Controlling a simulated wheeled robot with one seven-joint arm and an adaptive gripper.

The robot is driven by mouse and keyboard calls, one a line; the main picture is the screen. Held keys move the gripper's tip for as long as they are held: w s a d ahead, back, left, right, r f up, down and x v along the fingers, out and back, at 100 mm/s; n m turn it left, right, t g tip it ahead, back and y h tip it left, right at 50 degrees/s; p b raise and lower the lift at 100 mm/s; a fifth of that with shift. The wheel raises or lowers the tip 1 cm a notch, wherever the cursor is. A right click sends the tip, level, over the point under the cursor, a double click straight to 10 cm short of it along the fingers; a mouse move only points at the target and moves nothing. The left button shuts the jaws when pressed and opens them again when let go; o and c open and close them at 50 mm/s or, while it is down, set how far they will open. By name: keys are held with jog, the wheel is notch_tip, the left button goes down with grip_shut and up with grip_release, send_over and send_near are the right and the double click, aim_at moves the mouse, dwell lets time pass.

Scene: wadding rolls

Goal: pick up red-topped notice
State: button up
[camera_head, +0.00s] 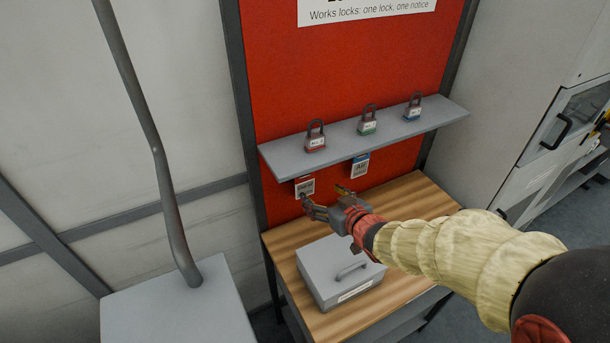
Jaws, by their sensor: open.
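The red-topped notice (304,188) is a small white card with a red top edge. It hangs against the red board just under the left part of the grey shelf. My gripper (324,197) is open, just right of and a little below the notice, with one finger close to the card's lower edge. I cannot tell whether that finger touches it. A similar blue-topped notice (360,167) hangs to the right, under the middle of the shelf.
Three padlocks, red (315,141), green (368,124) and blue (413,109), stand on the grey shelf (343,139) above. A grey metal box (322,266) sits on the wooden table (413,199) below my gripper. A grey pole (150,140) rises at left.

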aim_at(305, 187)
jog(key=x, duration=0.2)
jog(key=a+b+x, duration=0.1)
jog(key=x, duration=0.2)
jog(key=b+x, duration=0.1)
jog(key=x, duration=0.1)
jog(key=shift+s+a+f, duration=0.2)
jog(key=shift+w+a+f, duration=0.1)
jog(key=shift+w+a, duration=0.05)
jog(key=shift+w, duration=0.25)
jog(key=shift+y, duration=0.3)
jog(key=shift+c, duration=1)
jog(key=c, duration=1)
jog(key=shift+o, duration=0.2)
